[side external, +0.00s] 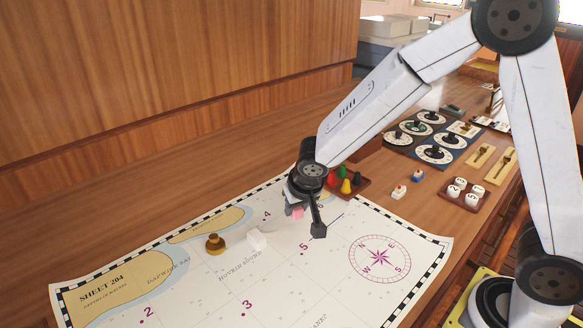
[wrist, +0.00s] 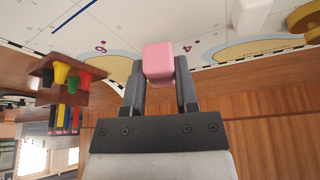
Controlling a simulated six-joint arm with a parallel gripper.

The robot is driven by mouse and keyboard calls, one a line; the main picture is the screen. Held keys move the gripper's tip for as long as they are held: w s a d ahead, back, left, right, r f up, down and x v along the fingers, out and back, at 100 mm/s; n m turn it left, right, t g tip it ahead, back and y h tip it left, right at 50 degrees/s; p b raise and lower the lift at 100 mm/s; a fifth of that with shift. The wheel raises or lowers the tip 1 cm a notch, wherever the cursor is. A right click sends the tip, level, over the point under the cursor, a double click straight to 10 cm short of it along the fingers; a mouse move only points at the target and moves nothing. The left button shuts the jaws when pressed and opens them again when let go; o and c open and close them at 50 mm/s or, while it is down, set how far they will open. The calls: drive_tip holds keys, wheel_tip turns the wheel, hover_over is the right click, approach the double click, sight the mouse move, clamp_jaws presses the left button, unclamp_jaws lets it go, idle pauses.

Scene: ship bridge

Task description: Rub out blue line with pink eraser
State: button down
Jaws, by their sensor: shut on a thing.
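My gripper (wrist: 159,85) is shut on the pink eraser (wrist: 158,62), a small rounded block between its two fingers. In the side external view the pink eraser (side external: 298,213) shows partly behind my gripper (side external: 305,222), above the chart's upper part; I cannot tell its exact height. The blue line (wrist: 76,15) is a short dark blue stroke on the white chart, at the upper left in the wrist view, apart from the eraser. In the side external view it is faint, to the right of my gripper. The chart (side external: 200,300) lies flat on the wooden desk.
A white block (side external: 256,240) and a brass weight (side external: 214,245) stand on the chart, left of my gripper. A tray of coloured pegs (side external: 349,183) is close behind it.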

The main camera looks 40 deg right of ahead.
sight(309, 241)
drive_tip(key=shift+s+a+f+m+h, duration=0.1)
drive_tip(key=shift+s+m+h, duration=0.15)
drive_tip(key=shift+s+m, duration=0.7)
drive_tip(key=shift+s+m+h, duration=0.25)
drive_tip(key=shift+s+m, duration=0.1)
drive_tip(key=shift+s, duration=1.05)
drive_tip(key=shift+f, duration=0.15)
drive_tip(key=shift+f+g, duration=0.3)
drive_tip(key=shift+f, duration=0.45)
wheel_tip(309, 241, down, 2)
drive_tip(key=shift+f, duration=0.25)
drive_tip(key=shift+w+d, duration=0.2)
drive_tip(key=shift+d, duration=6.45)
drive_tip(key=shift+s+a, duration=0.2)
drive_tip(key=shift+a, duration=6.45)
drive_tip(key=shift+f, duration=0.4)
